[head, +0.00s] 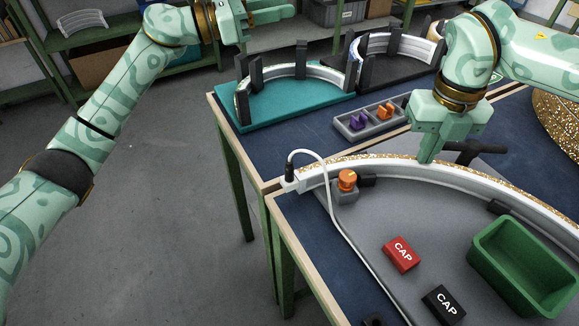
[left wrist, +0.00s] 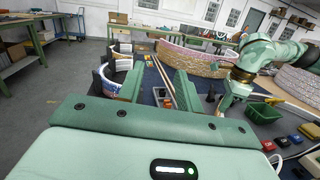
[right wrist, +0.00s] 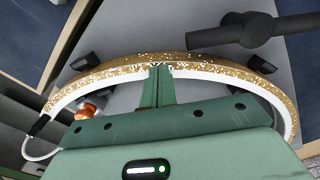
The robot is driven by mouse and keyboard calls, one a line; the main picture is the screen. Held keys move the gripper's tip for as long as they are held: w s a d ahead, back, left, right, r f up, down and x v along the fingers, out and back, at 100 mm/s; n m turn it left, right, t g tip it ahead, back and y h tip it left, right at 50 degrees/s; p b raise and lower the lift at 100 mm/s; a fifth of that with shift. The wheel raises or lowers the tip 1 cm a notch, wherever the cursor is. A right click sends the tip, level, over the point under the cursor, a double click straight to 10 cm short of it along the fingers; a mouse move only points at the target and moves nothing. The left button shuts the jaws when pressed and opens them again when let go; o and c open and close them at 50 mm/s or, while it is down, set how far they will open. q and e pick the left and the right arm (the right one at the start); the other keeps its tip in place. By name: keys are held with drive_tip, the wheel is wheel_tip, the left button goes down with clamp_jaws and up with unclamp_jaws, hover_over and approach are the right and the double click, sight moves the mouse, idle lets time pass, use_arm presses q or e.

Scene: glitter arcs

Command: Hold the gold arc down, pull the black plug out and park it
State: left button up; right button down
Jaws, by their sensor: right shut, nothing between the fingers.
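The gold arc (head: 450,170), a white curved strip with a gold glitter edge, lies on the grey board; it also spans the right wrist view (right wrist: 115,72). My right gripper (head: 427,158) is shut and empty, its fingertips at the glitter edge, seemingly touching it; they also show in the right wrist view (right wrist: 157,68). The black plug (head: 289,173) stands upright at the arc's left end, with a white cable looping from its top; it also shows in the right wrist view (right wrist: 39,126). My left gripper (head: 272,12) is raised, open and empty, far from the plug.
An orange knob (head: 347,180) sits just beside the plug end. Red cap (head: 401,254), black cap (head: 444,304) and green bin (head: 527,260) occupy the front. The cable (head: 345,230) runs across the board. A grey tray (head: 350,125) and teal arc stand (head: 300,105) lie behind.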

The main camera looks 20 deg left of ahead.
use_arm(q)
drive_tip(key=s+d+r+m+g, duration=0.1)
drive_tip(key=s+d+m+g, duration=0.45)
drive_tip(key=d, duration=0.35)
drive_tip(key=m+g+y, duration=0.5)
drive_tip(key=m+y, duration=0.5)
drive_tip(key=y, duration=0.6)
hover_over(289, 161)
drive_tip(key=shift+n, duration=0.25)
drive_tip(key=f, duration=0.6)
drive_tip(key=shift+w+d+f, duration=0.1)
drive_tip(key=shift+d+f, duration=0.15)
drive_tip(key=shift+f, duration=0.15)
drive_tip(key=shift+a+f, duration=0.2)
drive_tip(key=shift+a, duration=0.05)
drive_tip(key=shift+f, duration=4.35)
clamp_jaws()
